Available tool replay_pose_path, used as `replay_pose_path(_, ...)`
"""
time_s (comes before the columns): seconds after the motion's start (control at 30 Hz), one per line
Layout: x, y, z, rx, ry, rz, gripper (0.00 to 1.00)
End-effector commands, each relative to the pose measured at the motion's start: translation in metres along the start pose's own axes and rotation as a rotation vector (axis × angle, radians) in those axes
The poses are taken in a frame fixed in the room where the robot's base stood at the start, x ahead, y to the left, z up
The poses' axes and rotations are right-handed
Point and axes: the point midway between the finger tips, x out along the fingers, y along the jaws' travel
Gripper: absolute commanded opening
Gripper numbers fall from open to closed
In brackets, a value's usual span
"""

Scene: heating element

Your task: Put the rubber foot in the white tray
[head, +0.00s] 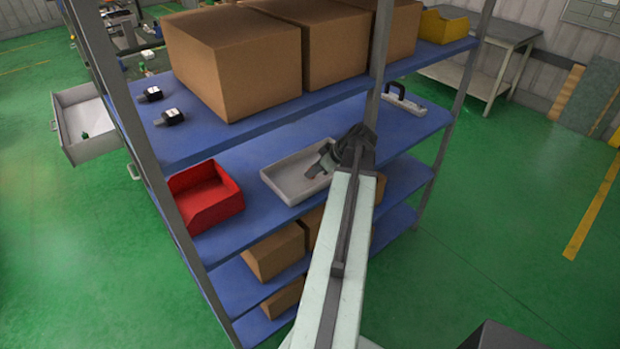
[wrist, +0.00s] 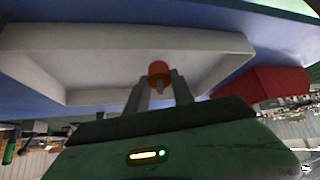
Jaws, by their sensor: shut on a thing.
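The rubber foot, a small orange-brown cylinder (wrist: 159,72), is held between the fingertips of my gripper (wrist: 161,88) in the wrist view. The white tray (wrist: 60,38) spreads behind it there, and the foot appears against the tray's inner floor. In the head view the white tray (head: 273,182) lies on the blue middle shelf. I cannot tell whether the foot touches the tray floor.
A red bin (head: 205,197) stands left of the tray on the same shelf; it also shows in the wrist view (wrist: 262,84). A blue upper shelf (head: 195,140) with cardboard boxes (head: 235,65) hangs above. A grey rack post (head: 379,60) rises close to my arm.

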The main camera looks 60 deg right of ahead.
Motion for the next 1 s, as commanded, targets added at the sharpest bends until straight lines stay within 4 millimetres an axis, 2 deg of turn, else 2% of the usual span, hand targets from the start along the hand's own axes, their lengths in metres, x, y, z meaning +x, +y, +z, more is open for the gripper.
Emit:
replay_pose_path(0.07,-0.002,0.001,-0.009,-0.003,-0.059,-0.005,0.00)
replay_pose_path(0.33,0.006,0.002,-0.018,-0.004,-0.312,-0.007,0.00)
replay_pose_path(0.37,0.015,0.001,-0.006,-0.001,-0.306,-0.006,0.00)
replay_pose_path(0.43,0.021,0.000,-0.001,-0.001,-0.303,-0.006,0.00)
replay_pose_path(0.87,0.024,-0.001,0.001,-0.001,-0.300,-0.007,0.00)
replay_pose_path(0.9,0.023,-0.001,0.000,-0.001,-0.300,-0.007,0.37)
replay_pose_path(0.97,0.022,-0.001,0.000,-0.001,-0.300,-0.007,0.51)
replay_pose_path(1.0,0.022,-0.001,0.000,-0.001,-0.300,-0.007,0.51)
